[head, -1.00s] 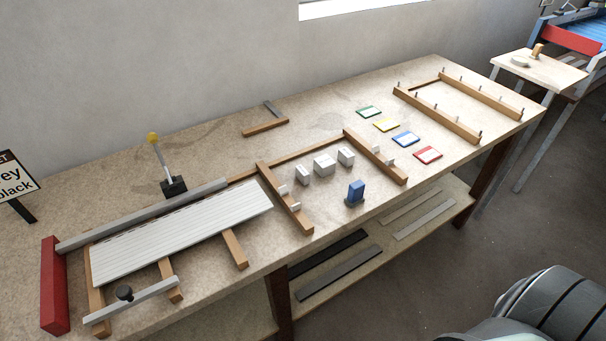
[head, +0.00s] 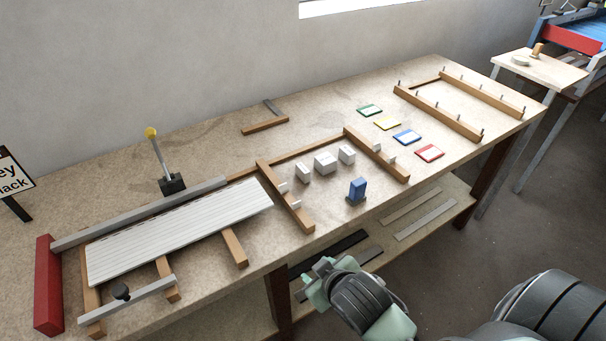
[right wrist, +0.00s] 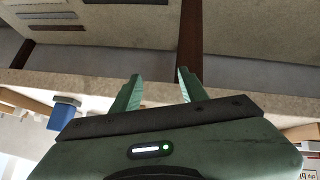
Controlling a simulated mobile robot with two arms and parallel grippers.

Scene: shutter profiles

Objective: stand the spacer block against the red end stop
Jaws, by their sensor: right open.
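The red end stop (head: 48,285) stands at the near left end of the bench jig, by the white slatted panel (head: 180,230). A blue block (head: 357,188), which I take to be the spacer block, stands upright on a small dark base near the bench's front edge. It also shows in the right wrist view (right wrist: 64,113), left of the fingers. My right gripper (right wrist: 157,86) is open with nothing between its fingers. In the head view my right arm is in front of the bench, below and apart from the blue block. My left gripper is not in view.
White blocks (head: 325,163) sit between wooden rails behind the blue block. A lever with a yellow knob (head: 151,133) and a black clamp knob (head: 121,291) stand by the panel. Coloured cards (head: 407,138) lie to the right. A lower shelf (head: 440,205) holds dark and grey strips.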

